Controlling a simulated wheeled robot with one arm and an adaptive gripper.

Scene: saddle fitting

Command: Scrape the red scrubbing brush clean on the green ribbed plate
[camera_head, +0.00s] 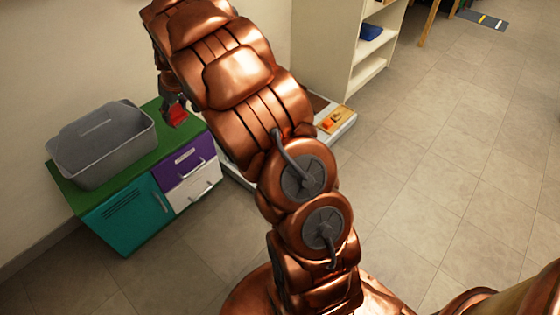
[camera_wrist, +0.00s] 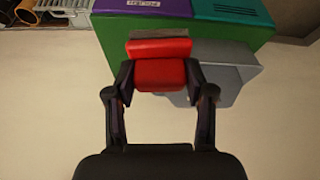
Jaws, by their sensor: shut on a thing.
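The red scrubbing brush (camera_wrist: 160,75) is between the two dark fingers of my gripper (camera_wrist: 160,82), which is shut on it. A grey strip borders its far side in the wrist view. In the head view the red brush (camera_head: 177,117) shows below my gripper (camera_head: 172,100), at the right part of the green cabinet top (camera_head: 68,188). I cannot tell whether it touches the top. No separate green ribbed plate can be made out; my arm hides part of the area.
A grey tub (camera_head: 102,150) stands on the cabinet top, left of the brush. The cabinet has a teal door (camera_head: 130,218) and a purple drawer (camera_head: 187,160). A pale shelf unit (camera_head: 325,45) stands right of it, with a low platform (camera_head: 345,125) holding a small orange item.

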